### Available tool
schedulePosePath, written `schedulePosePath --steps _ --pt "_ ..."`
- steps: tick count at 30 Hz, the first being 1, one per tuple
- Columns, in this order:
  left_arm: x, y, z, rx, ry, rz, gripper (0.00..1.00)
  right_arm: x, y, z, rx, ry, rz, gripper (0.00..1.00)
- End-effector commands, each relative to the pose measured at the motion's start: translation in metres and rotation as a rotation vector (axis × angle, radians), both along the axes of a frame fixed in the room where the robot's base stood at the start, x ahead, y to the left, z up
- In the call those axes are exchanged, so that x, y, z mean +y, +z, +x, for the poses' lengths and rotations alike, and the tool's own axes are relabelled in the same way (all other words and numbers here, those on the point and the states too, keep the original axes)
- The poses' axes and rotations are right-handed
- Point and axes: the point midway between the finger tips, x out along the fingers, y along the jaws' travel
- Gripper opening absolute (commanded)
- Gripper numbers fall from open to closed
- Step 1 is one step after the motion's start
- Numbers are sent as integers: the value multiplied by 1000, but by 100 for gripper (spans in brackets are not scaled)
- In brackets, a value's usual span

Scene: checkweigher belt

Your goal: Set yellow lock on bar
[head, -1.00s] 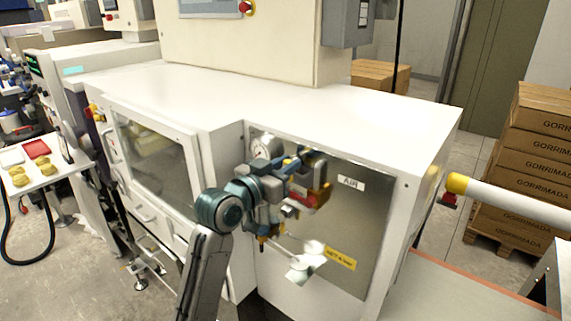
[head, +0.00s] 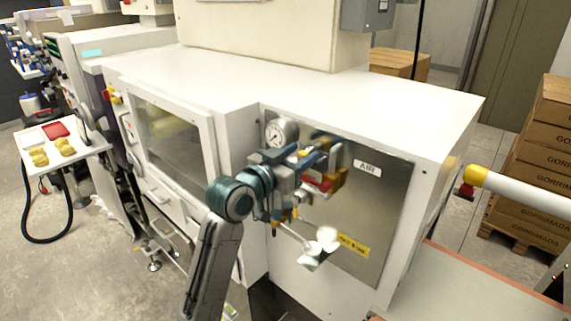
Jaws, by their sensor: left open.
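Several small yellow pieces (head: 65,147) lie on a small white table at the far left; they look like the yellow locks but are too small to make out. My left gripper (head: 297,190) is in front of the grey air panel (head: 385,215), among the valve parts there. It is open, and I see no yellow lock in it. Behind it is a red and yellow part (head: 325,180) of the air fittings. The arm and gripper hide part of the fittings, and I cannot single out the bar. My right gripper is out of view.
A round gauge (head: 281,132) sits above the gripper. A thin rod with a white, shiny end piece (head: 318,246) sticks out below it. A white pipe with a yellow end (head: 520,190) and stacked cartons (head: 545,155) stand at the right.

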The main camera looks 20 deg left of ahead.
Motion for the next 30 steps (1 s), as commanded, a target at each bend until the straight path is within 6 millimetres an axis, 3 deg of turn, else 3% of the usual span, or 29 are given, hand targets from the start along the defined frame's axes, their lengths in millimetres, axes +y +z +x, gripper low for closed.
schedulePosePath --steps 12,18,26,30 --pt "25 -6 -71 -3 0 8 46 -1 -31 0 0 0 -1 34" --pt "32 -4 -87 -2 1 3 46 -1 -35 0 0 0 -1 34" --pt "33 -3 -94 -1 0 0 46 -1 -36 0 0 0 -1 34" --pt "34 -22 -95 44 14 8 46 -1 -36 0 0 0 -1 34"
